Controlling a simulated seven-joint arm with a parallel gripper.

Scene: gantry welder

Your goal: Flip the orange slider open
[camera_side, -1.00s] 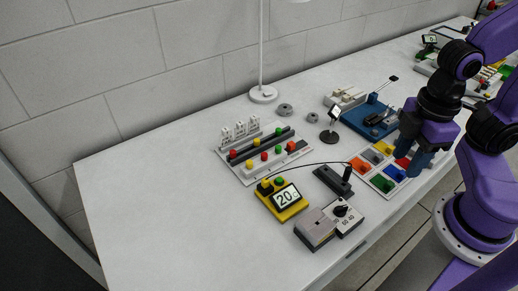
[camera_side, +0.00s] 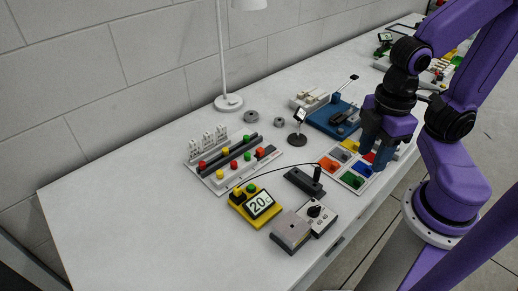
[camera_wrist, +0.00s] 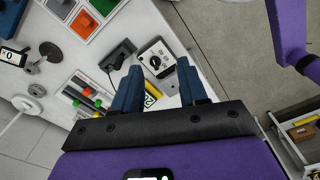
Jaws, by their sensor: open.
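In the wrist view the panel (camera_wrist: 77,82) is left of my fingers, with small coloured knobs. Whether the slider is open or closed is too small to tell. My gripper (camera_side: 376,156) points down with blue fingers beside the right end of the colour tray, well right of the panel. In the wrist view my gripper (camera_wrist: 158,88) has its fingers apart, with nothing held between them.
A tray of coloured tiles (camera_side: 338,180) lies near my gripper. A yellow display box (camera_side: 255,205), a grey dial box (camera_side: 292,231) and a black block with a cable (camera_side: 304,181) stand in front. A lamp base (camera_side: 228,103) and small round stand (camera_side: 297,139) are behind. The table's left is clear.

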